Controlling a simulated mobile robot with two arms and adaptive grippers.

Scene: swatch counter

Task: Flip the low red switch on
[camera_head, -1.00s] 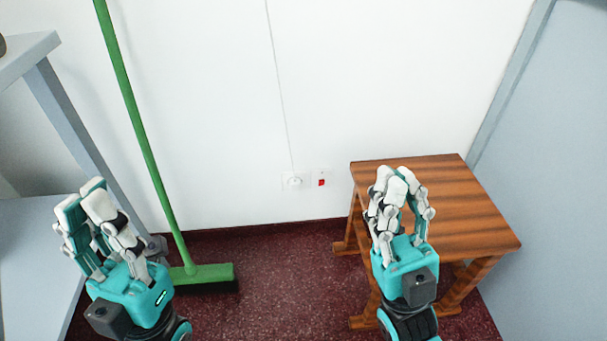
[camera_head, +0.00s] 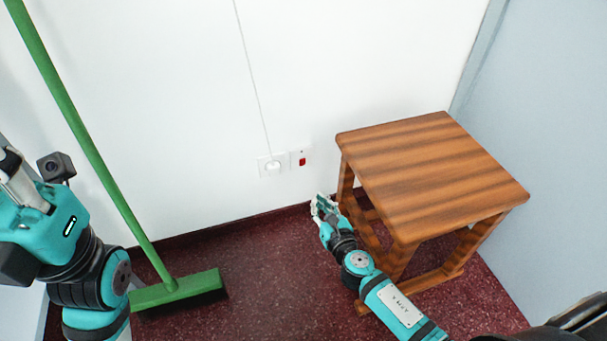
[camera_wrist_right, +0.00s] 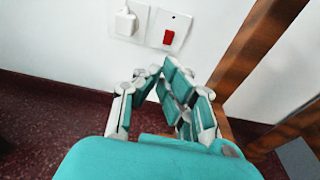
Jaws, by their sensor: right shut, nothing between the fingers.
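The low red switch (camera_head: 302,161) sits on a white plate on the wall, just above the skirting. In the right wrist view the red switch (camera_wrist_right: 168,37) shows ahead of the fingers, up and slightly right of centre. My right gripper (camera_head: 322,203) is low beside the wooden stool, below and right of the switch and apart from it. In the right wrist view its fingertips (camera_wrist_right: 158,70) come together with nothing between them. My left gripper (camera_head: 18,185) is at the left edge, partly cut off, so its fingers do not show clearly.
A white plug (camera_head: 272,167) with a cord up the wall sits in a socket left of the switch. A wooden stool (camera_head: 430,170) stands right of my right gripper. A green broom (camera_head: 180,290) leans at the left. The dark red floor between is clear.

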